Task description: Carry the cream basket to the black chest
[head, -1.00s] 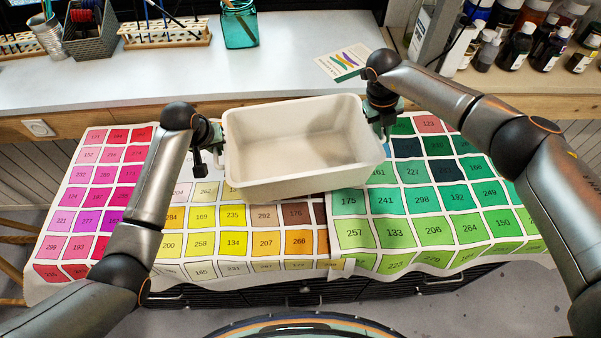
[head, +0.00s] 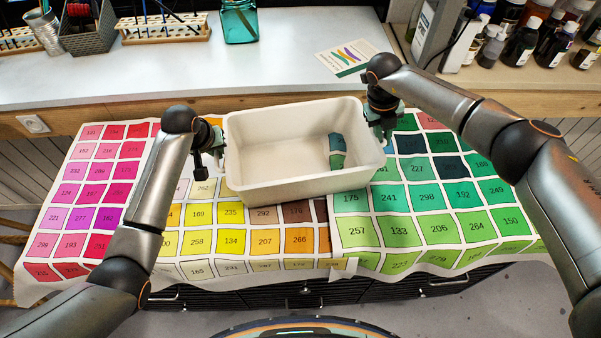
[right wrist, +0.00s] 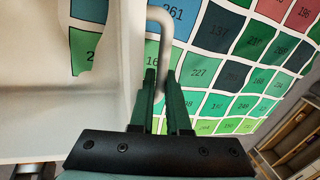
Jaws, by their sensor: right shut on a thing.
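The cream basket (head: 270,183) is level, between my two arms, over the patchwork cloth on the black chest (head: 385,287). My right gripper (head: 383,122) is shut on the basket's grey handle at its right end; the right wrist view shows the green fingers (right wrist: 161,85) on either side of this handle (right wrist: 160,14). My left gripper (head: 214,140) is at the basket's left end; its fingers are mostly hidden. Teal and green cloth patches show inside the basket at its right end. Whether the basket's underside touches the cloth cannot be seen.
The numbered colour cloth (head: 440,227) covers the chest top and hangs over its front. Behind is a white counter (head: 285,70) with a teal jar (head: 239,22), a brush rack (head: 165,30), a wire basket (head: 88,32) and a card (head: 345,58). Dark bottles (head: 520,45) stand at right.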

